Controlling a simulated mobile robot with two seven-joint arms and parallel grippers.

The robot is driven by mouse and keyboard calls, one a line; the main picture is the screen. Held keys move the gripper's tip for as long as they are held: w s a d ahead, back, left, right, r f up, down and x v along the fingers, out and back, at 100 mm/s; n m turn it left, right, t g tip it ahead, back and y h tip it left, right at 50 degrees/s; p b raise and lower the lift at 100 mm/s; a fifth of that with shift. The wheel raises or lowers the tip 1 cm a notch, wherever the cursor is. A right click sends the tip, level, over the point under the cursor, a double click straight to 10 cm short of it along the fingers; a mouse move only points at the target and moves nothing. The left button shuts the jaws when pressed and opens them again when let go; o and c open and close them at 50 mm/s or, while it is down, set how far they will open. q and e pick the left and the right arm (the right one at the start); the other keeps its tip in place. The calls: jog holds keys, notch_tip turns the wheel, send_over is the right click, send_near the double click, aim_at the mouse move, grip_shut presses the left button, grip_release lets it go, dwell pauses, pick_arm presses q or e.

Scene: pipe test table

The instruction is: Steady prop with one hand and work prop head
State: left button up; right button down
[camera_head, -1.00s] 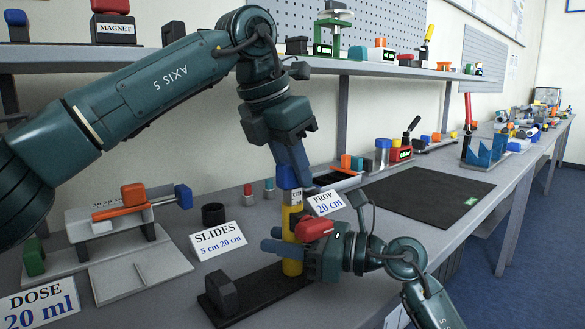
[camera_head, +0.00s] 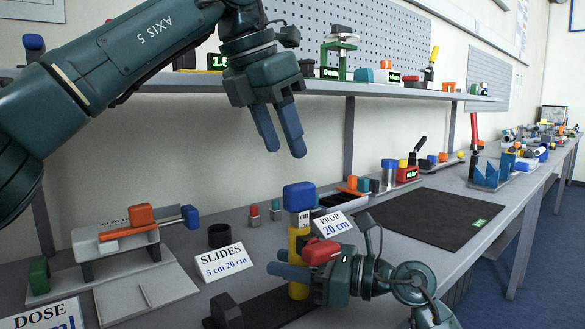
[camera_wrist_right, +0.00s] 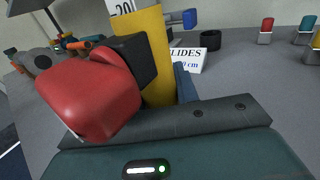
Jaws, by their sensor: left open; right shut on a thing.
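The prop has a yellow column (camera_head: 298,240) standing upright on a dark base (camera_head: 268,306), with a blue head (camera_head: 300,196) on top and a white label below it. A red knob (camera_head: 322,250) sits at the column's side. My right gripper (camera_head: 280,263) is shut on the column low down, its blue fingers pointing left. The right wrist view shows the column (camera_wrist_right: 157,60) and the red knob (camera_wrist_right: 90,92) close up; the head is out of that view. My left gripper (camera_head: 284,150) is open and empty, fingers down, above and slightly left of the blue head, clear of it.
A PROP 20 cm card (camera_head: 333,225) stands right behind the prop, and a SLIDES card (camera_head: 222,262) stands to its left. A black cup (camera_head: 221,235) and a caliper-like device (camera_head: 140,230) are further left. A shelf (camera_head: 200,83) runs behind. The black mat (camera_head: 430,218) is clear.

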pick_arm(q)
jog(key=shift+v, duration=1.65)
pick_arm(e)
jog(key=c, duration=1)
grip_release()
jog(key=shift+o, duration=0.2)
jog(key=shift+d, duration=0.1)
